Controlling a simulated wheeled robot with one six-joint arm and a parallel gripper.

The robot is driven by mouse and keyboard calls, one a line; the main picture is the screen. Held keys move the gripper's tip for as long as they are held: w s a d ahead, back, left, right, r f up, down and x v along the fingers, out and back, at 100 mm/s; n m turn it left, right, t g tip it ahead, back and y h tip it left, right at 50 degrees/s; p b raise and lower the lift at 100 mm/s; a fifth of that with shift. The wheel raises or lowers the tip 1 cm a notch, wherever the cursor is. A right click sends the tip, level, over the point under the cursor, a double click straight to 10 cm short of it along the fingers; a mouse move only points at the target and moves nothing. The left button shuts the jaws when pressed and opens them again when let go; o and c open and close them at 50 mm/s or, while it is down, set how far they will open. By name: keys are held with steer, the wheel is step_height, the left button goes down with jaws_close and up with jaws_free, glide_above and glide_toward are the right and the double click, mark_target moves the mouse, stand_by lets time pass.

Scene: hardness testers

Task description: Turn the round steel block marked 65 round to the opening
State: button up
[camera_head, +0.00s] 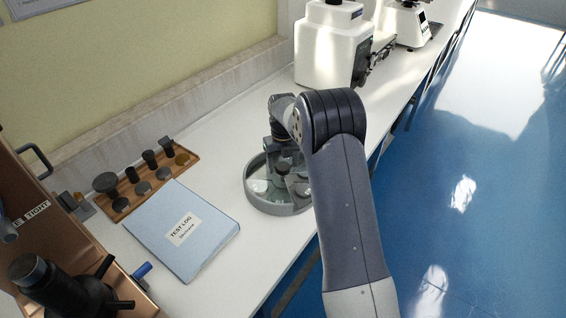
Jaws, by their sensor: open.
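A round grey dish (249,190) stands on the white bench, partly covered by my arm. Several round steel blocks lie inside it; a pale block (260,187) shows at its left side. The marks on the blocks are too small to read, so I cannot tell which is marked 65. The opening cannot be made out. My gripper (281,165) points down over the dish and is open. My arm hides the right part of the dish, and I cannot tell whether the fingers touch anything in it.
A blue test log (205,215) lies left of the dish. Behind it is a wooden rack (130,197) with dark knobbed parts and discs. White testers (325,50) stand farther back. A copper-coloured machine (35,220) is at the left. Bench between log and dish is clear.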

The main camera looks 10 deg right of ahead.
mark_target(283, 166)
step_height(283, 166, up, 11)
steer(key=shift+b, duration=0.4)
steer(key=shift+f, duration=0.1)
